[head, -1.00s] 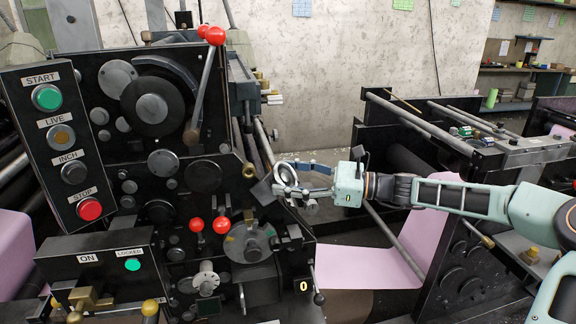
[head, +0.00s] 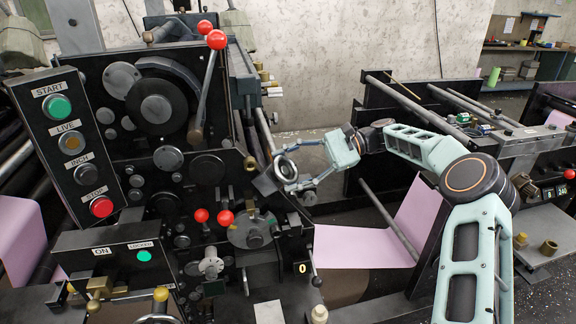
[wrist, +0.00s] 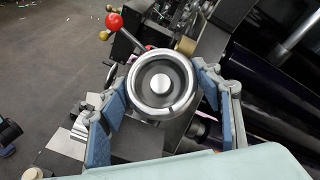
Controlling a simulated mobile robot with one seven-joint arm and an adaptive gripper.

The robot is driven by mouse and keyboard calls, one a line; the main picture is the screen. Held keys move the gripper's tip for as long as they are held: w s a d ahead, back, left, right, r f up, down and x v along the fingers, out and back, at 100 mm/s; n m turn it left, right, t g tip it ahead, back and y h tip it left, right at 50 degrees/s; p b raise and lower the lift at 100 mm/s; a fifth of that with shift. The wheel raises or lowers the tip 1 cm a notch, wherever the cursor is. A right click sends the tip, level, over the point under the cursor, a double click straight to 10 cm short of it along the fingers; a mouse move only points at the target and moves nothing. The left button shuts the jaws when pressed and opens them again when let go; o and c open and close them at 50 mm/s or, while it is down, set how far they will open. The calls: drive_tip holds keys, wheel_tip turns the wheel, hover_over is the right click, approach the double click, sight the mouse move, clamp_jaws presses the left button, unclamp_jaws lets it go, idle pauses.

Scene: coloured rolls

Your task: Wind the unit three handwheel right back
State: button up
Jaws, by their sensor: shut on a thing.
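A silver handwheel (head: 286,169) with a dark face juts from the right side of the black machine in the head view. In the wrist view the handwheel (wrist: 161,84) faces me, with a bright round hub at its middle. My gripper (wrist: 163,94) has one blue-padded finger on each side of the rim and is shut on it. In the head view my gripper (head: 292,170) reaches the wheel from the right, and its fingers partly cover it. No unit number can be read beside the wheel.
A panel of START, LIVE, INCH and STOP buttons (head: 75,150) stands at the left. Red-knobbed levers (head: 217,40) rise above and below left of the wheel. A small white "0" plate (head: 303,268) sits below it. A pink paper web (head: 365,246) runs under my arm.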

sight(287, 167)
drive_tip(key=shift+f+n+g, duration=0.1)
drive_tip(key=shift+n+g, duration=0.2)
drive_tip(key=shift+n, duration=0.1)
drive_tip(key=o, duration=1.2)
drive_tip(key=shift+c, duration=0.2)
wheel_tip(287, 167, up, 10)
drive_tip(key=shift+r, duration=0.1)
